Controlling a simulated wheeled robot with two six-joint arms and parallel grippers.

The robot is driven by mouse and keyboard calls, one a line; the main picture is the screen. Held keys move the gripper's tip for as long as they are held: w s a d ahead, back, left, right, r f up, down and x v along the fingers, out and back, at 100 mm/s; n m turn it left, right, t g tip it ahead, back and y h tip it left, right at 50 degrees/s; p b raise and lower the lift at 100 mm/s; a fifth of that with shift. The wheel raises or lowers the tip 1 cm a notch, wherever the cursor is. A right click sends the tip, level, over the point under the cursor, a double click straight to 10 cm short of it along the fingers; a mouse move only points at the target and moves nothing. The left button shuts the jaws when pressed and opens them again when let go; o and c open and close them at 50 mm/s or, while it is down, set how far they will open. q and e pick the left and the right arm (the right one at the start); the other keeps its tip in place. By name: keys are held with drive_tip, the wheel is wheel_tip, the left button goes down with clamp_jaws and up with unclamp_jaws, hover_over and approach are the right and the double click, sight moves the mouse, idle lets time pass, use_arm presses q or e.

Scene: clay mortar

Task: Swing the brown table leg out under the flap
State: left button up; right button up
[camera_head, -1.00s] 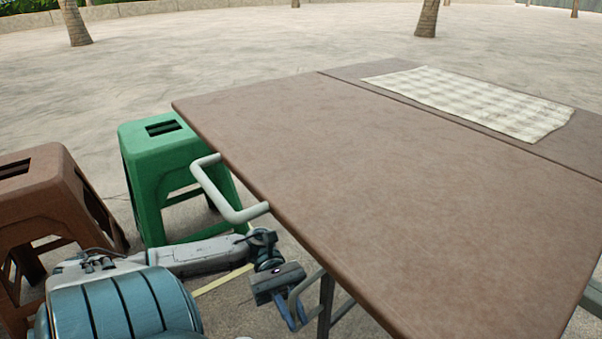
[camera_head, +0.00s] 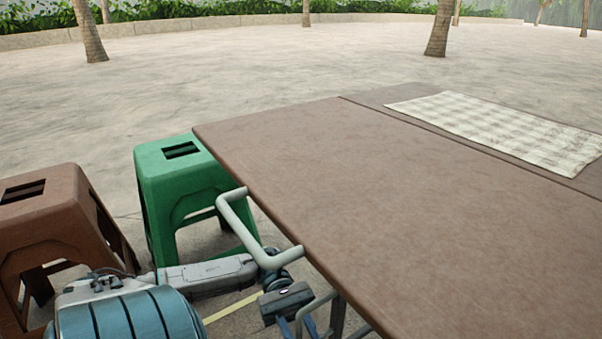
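A brown table (camera_head: 420,200) fills the right of the view, its flap (camera_head: 370,97) beyond a seam at the far side. A pale bent tube (camera_head: 240,228) sticks out from its near left edge. A lower pale loop (camera_head: 312,308) and a dark upright leg (camera_head: 338,316) show under that edge. No brown leg can be made out; most of the underside is hidden by the top. My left gripper (camera_head: 294,326) points down beside the lower loop, its fingers cut off by the bottom edge; whether they grip the loop is unclear. My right gripper is out of view.
A green stool (camera_head: 165,160) stands at the table's left corner, close behind my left arm. A brown stool (camera_head: 45,205) stands at the far left. A checked cloth (camera_head: 500,128) lies on the flap. Open paved ground lies beyond.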

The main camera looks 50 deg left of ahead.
use_arm(q)
drive_tip(key=shift+w+a+r, duration=0.1)
drive_tip(key=shift+a, duration=0.15)
drive_tip(key=p+v, duration=0.2)
drive_tip(key=v, duration=0.8)
drive_tip(key=shift+p, duration=0.35)
drive_tip(key=shift+a, duration=0.15)
